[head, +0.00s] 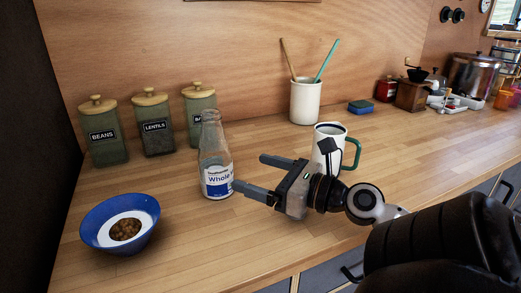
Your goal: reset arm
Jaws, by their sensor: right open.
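My right gripper (258,174) comes in from the lower right and is held over the counter. Its two fingers are spread, with nothing between them, and point left. A clear glass bottle (213,155) with a "Whole" label stands upright just left of the fingers. The lower fingertip is close to the bottle's label; I cannot tell if they touch. A white mug (328,131) with a green handle stands behind the gripper, partly hidden by it. My left gripper is not in view.
On the wooden counter (180,225) are a blue bowl (90,232) with brown pieces, green canisters (108,150), a white utensil crock (305,103) and a blue-green sponge (361,107). A grinder (411,96) and large metal pot (474,72) stand far right. The counter's front edge is below the gripper.

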